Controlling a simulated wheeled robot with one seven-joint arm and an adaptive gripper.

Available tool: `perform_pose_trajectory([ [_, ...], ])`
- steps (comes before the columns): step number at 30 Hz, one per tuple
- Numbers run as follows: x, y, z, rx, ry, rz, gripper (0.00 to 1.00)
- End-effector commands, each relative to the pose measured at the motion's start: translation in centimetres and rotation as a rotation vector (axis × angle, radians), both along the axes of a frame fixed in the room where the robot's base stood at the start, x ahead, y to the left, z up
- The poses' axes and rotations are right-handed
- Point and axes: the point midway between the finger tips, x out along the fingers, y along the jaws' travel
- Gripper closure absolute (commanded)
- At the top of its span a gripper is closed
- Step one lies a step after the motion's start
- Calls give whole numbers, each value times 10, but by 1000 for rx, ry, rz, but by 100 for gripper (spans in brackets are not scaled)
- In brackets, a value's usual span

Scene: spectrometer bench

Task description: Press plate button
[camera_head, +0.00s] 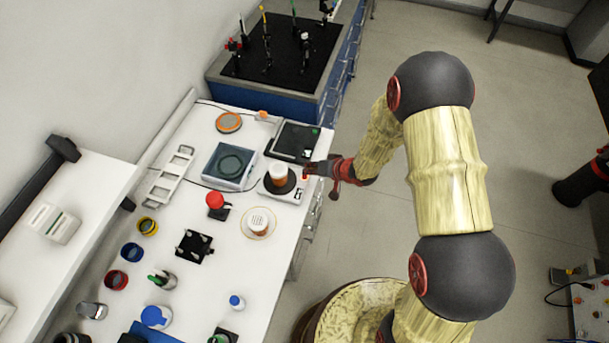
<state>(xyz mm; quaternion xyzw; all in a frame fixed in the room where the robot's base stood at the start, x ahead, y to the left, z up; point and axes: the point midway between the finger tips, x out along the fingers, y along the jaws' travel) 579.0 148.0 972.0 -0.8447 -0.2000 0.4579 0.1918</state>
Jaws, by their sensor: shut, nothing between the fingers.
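A white plate device (290,196) with a dark round top stands near the right edge of the white bench. A small jar with a white lid and orange-brown contents (279,175) stands on its top. A small dark display (299,193) shows on the device's right side. My gripper (308,171) is shut and empty. It reaches in from the right, with its tips over or beside the device's upper right corner. A red spot shows at the tips; I cannot tell whether it is the button or whether they touch it. The fingers partly hide that corner.
A black flat device (292,140) lies just behind the gripper, and a grey-white balance (230,164) stands left of the plate. A white-lidded jar on a round dish (258,223) stands in front. Free floor (380,215) lies right of the bench.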

Motion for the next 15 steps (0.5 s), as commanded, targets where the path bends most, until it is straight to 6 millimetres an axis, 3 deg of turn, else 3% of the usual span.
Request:
perform_pose_trajectory([
  [15, 0, 0, -8, 0, 0, 0, 100],
])
